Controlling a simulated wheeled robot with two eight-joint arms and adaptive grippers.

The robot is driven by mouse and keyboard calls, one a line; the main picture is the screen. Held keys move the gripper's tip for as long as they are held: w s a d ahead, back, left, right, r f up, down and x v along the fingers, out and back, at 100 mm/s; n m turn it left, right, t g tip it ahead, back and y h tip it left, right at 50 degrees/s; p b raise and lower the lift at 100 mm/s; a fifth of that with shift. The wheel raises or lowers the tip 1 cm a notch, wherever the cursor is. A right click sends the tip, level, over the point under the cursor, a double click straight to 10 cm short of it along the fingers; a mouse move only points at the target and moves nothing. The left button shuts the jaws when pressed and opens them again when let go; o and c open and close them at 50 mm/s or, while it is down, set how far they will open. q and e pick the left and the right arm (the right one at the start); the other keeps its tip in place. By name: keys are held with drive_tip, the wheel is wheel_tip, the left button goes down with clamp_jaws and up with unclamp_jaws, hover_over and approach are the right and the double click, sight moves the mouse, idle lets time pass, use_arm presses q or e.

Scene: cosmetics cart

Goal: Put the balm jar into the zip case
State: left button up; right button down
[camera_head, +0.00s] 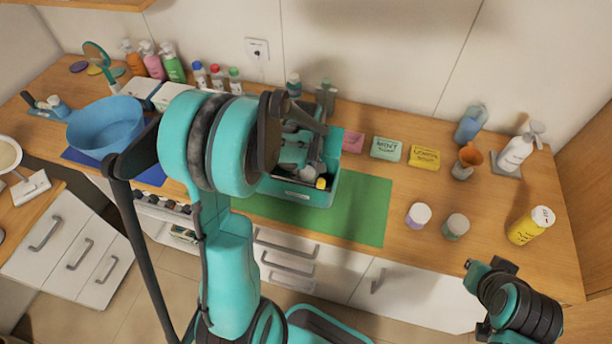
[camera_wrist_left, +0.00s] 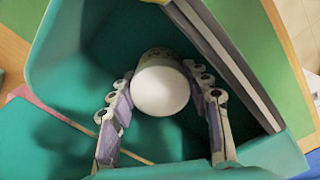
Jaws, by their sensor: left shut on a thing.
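The teal zip case (camera_head: 297,194) stands open on the green mat at the middle of the counter. My left gripper (camera_head: 308,168) reaches down into it, partly hidden behind my own arm. In the left wrist view, my left gripper (camera_wrist_left: 163,105) has its fingers on both sides of a round jar with a white lid (camera_wrist_left: 160,92), the balm jar as far as I can tell. The jar is inside the walls of the case (camera_wrist_left: 70,50); whether it touches the floor I cannot tell. My right gripper (camera_head: 480,268) is at the lower right, its fingers unclear.
Soap boxes (camera_head: 386,149) line the back. A blue basin (camera_head: 105,127) is at the left. The right part of the green mat (camera_head: 362,211) is clear.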

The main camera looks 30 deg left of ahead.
sight(306, 173)
use_arm(q)
drive_tip(key=shift+f, duration=0.2)
drive_tip(key=o, duration=0.9)
drive_tip(key=shift+r, duration=0.15)
drive_tip(key=shift+r, duration=0.35)
wheel_tip(306, 173, up, 11)
drive_tip(key=p, duration=0.3)
drive_tip(key=s+d+r+m+t, duration=0.2)
drive_tip(key=s+d+m, duration=0.1)
drive_tip(key=m, duration=0.1)
drive_tip(key=s+d+r+m+t, duration=0.2)
drive_tip(key=s+d+m, duration=0.2)
drive_tip(key=m, duration=0.1)
drive_tip(key=s+d+r+m+t, duration=0.1)
drive_tip(key=s+d+m+t, duration=0.2)
drive_tip(key=s+m, duration=0.1)
drive_tip(key=shift+d+r+m, duration=0.3)
drive_tip(key=shift+r+m, duration=0.1)
drive_tip(key=shift+m, duration=0.1)
